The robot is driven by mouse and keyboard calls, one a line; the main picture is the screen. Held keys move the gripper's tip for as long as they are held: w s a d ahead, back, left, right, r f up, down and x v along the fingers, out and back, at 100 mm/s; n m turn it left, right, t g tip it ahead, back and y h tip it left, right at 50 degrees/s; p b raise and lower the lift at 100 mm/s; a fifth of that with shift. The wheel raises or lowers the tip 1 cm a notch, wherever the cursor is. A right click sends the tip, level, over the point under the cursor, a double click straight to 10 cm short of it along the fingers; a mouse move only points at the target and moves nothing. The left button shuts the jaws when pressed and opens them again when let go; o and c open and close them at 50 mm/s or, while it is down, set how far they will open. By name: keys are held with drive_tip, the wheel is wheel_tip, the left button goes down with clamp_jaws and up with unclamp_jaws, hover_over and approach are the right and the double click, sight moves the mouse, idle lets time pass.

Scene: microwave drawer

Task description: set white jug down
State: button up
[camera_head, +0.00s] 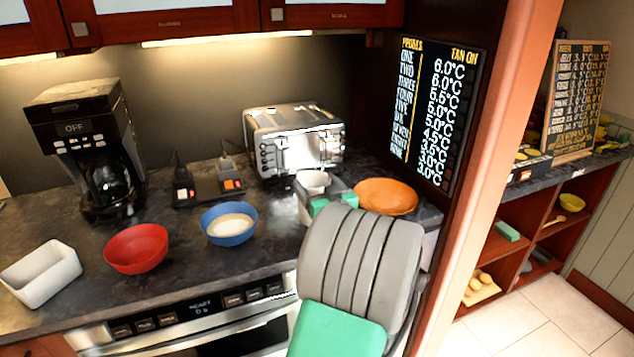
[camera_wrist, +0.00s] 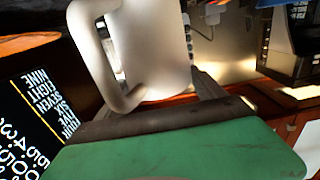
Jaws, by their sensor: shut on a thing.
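The white jug (camera_head: 312,180) is at the counter's right part, in front of the toaster, mostly hidden behind my gripper (camera_head: 325,200) in the head view. In the wrist view the white jug (camera_wrist: 165,50) fills the top middle, with its looped handle toward the left. My gripper is shut on the jug. The head view does not show whether the jug's base touches the dark counter (camera_head: 165,285).
An orange plate (camera_head: 386,196) lies just right of the jug. The toaster (camera_head: 295,140) stands behind it. A blue bowl (camera_head: 229,224), red bowl (camera_head: 136,248) and white dish (camera_head: 41,273) stand to the left. The coffee maker (camera_head: 85,145) is at the back left. A menu board (camera_head: 440,115) hangs at right.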

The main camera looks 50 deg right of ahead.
drive_tip(key=shift+b, duration=0.3)
drive_tip(key=o, duration=2.1)
drive_tip(key=shift+a, duration=0.1)
drive_tip(key=shift+c, duration=0.2)
drive_tip(key=shift+r+p, duration=0.15)
drive_tip(key=shift+p, duration=0.15)
drive_tip(key=b+v, duration=0.2)
drive_tip(key=v, duration=1)
drive_tip(key=shift+b, duration=0.3)
